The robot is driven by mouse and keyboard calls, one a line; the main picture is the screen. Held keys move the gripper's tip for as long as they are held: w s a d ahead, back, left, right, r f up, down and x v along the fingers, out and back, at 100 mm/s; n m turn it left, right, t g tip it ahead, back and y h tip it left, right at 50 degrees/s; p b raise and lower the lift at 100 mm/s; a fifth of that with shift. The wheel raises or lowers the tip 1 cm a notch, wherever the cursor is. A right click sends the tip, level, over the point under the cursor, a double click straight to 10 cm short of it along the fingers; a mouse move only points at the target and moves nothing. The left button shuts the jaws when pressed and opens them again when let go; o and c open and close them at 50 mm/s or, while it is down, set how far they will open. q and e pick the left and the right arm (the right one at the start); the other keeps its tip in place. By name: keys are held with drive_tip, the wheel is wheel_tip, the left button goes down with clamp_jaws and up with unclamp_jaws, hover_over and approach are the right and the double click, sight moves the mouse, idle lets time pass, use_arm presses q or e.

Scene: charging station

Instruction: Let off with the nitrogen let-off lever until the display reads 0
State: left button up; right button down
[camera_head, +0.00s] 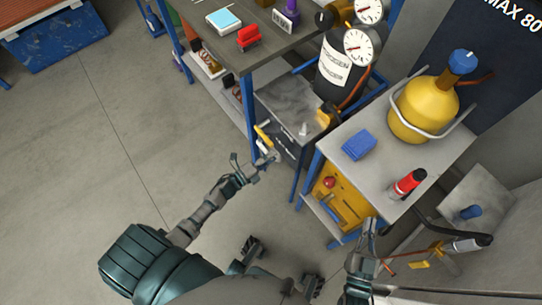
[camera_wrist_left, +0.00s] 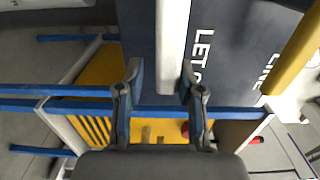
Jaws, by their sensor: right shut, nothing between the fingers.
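A white lever (camera_wrist_left: 173,45) stands against a dark panel (camera_wrist_left: 230,60) beside white lettering beginning "LET"; its far end is cut off by the frame. My left gripper (camera_head: 262,162) is at the front of a dark grey cabinet (camera_head: 290,95). In the left wrist view, its fingers (camera_wrist_left: 161,68) are open with the white lever between them, nearer the right finger; I cannot tell whether they touch. A yellow lever (camera_head: 262,136) is just above the left gripper and at right in the wrist view (camera_wrist_left: 297,50). My right gripper (camera_head: 369,228) is shut and empty. I cannot make out a display reading.
Two round gauges (camera_head: 359,47) sit by a dark cylinder (camera_head: 333,75). A grey-topped table (camera_head: 345,175) holds a yellow tank (camera_head: 422,106), a blue box (camera_head: 359,145) and a red canister (camera_head: 407,184). Open floor (camera_head: 90,150) lies left.

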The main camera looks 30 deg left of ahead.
use_arm(q)
drive_tip(key=shift+o, duration=0.4)
drive_tip(key=shift+a, duration=0.1)
drive_tip(key=v, duration=1.2)
drive_tip(key=shift+w+a+f, duration=0.1)
